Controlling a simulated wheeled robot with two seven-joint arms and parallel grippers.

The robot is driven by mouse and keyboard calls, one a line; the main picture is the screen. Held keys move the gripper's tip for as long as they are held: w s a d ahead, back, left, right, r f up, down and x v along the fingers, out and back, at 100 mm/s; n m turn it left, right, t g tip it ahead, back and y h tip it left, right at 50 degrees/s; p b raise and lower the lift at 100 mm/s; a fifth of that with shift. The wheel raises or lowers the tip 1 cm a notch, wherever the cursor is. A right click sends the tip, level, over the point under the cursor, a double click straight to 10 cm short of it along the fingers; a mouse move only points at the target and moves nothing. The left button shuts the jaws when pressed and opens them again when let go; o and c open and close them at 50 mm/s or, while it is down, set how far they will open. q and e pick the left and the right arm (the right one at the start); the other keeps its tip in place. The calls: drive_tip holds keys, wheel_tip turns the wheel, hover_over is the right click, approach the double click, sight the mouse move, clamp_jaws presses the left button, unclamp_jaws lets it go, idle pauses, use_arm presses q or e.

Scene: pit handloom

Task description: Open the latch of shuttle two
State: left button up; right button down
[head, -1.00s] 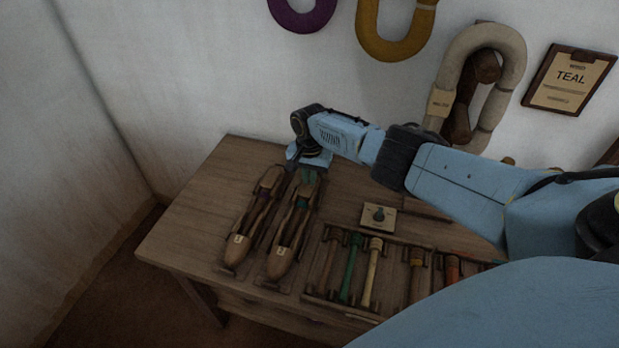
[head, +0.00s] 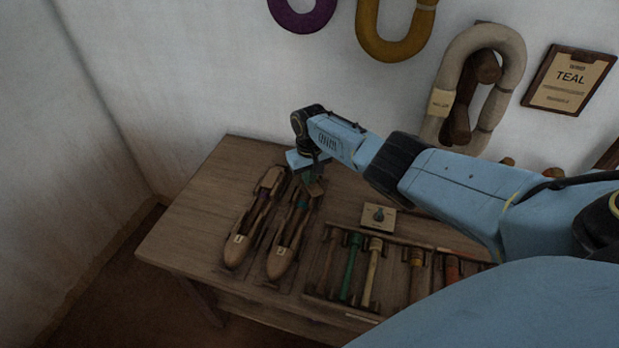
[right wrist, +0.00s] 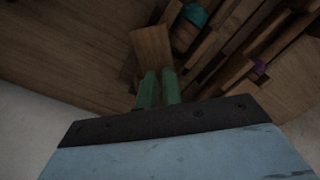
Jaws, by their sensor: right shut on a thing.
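Shuttle two (head: 282,258), a brown wooden boat shape with a pale number tag, lies on the table to the right of shuttle one (head: 236,254). A teal winding (head: 302,202) shows in its slot and in the right wrist view (right wrist: 195,14). My right gripper (head: 313,176) is at its far end, with its green fingers (right wrist: 158,75) close together. They are shut on a small brown wooden plate, the latch (right wrist: 152,46), which appears tilted up from the shuttle. Its hinge is hard to make out. My left gripper is not in view.
A rack (head: 312,297) with several coloured bobbins stands right of the shuttles. Yarn hanks and a board reading TEAL (head: 570,80) hang on the wall. The table's left part is clear.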

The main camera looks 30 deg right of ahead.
drive_tip(key=n, duration=0.4)
drive_tip(key=shift+n, duration=0.3)
drive_tip(key=n, duration=0.3)
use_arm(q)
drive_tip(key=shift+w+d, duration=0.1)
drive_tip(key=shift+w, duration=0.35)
use_arm(e)
drive_tip(key=shift+n, duration=0.7)
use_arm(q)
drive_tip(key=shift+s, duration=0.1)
use_arm(e)
drive_tip(key=shift+n, duration=0.3)
